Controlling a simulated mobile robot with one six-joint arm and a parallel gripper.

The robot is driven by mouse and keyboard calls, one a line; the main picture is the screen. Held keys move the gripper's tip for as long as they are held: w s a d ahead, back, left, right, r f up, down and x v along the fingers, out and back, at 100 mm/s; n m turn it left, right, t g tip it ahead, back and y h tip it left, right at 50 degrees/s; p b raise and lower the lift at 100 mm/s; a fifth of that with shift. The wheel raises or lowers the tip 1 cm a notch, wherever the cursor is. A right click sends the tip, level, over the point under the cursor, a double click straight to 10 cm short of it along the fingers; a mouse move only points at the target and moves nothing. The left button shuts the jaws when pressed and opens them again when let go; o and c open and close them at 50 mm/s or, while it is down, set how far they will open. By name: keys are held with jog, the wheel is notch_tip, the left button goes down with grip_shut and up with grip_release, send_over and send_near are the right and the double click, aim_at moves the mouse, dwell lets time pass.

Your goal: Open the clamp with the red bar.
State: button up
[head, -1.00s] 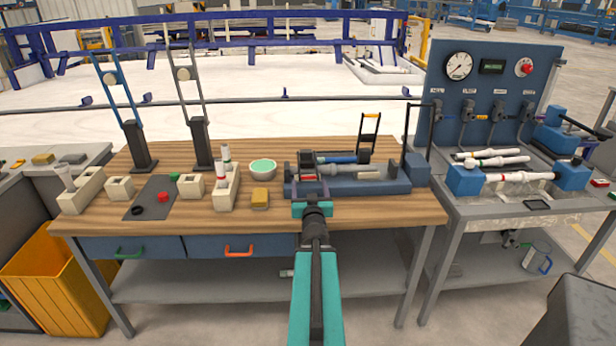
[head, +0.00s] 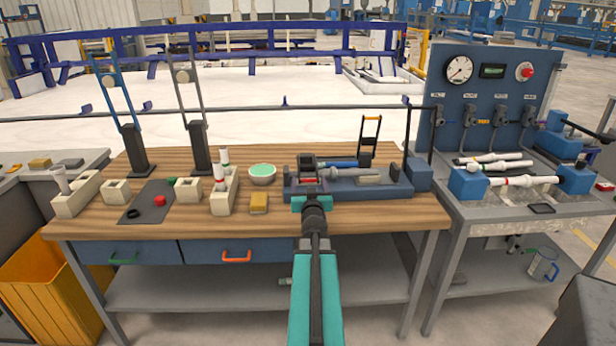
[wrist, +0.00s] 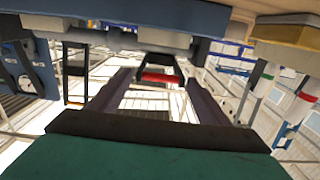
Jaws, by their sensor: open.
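The clamp with the red bar (head: 309,181) is at the left end of the blue fixture on the wooden bench. Its dark frame stands low, and my gripper partly hides it. In the wrist view the red bar (wrist: 160,77) shows at the far end, between my two fingers. My gripper (head: 311,193) is open and empty, just in front of the clamp in the head view. Its dark fingers (wrist: 162,90) are spread to either side of the bar in the wrist view. I cannot tell whether they touch it.
A black frame with an orange bar (head: 371,119) stands upright on the same fixture (head: 392,190), behind a grey pipe (head: 355,175). A tall dark post (head: 408,130) rises at the right.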

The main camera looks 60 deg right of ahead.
aim_at(307, 167)
jog(key=shift+x, duration=3)
jog(key=c, duration=1.3)
jog(key=shift+c, duration=0.2)
jog(key=shift+d+r+p, duration=0.15)
jog(key=shift+p, duration=0.2)
